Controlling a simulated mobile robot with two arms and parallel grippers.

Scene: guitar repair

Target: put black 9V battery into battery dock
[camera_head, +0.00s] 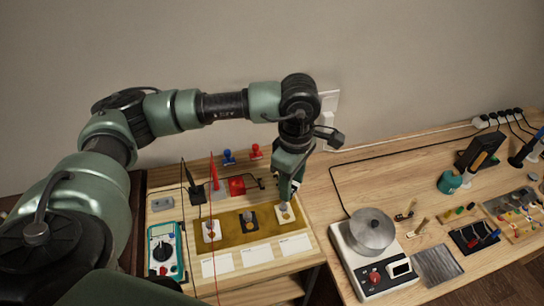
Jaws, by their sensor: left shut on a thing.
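My left gripper (287,196) points down over the right end of a yellow-brown mat (230,238) on the wooden bench. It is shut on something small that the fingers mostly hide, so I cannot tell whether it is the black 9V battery. Directly below the fingertips is a pale square plate (284,218) with a small upright piece. A black plate (248,225) and a white plate (211,236) lie to its left on the mat. I cannot make out which thing is the battery dock. My right gripper is not in view.
A red block (237,185) and red and blue clamps stand behind the mat. A scale with a round metal pot (371,231) is at right, with several tools beyond. White cards lie in front of the mat.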

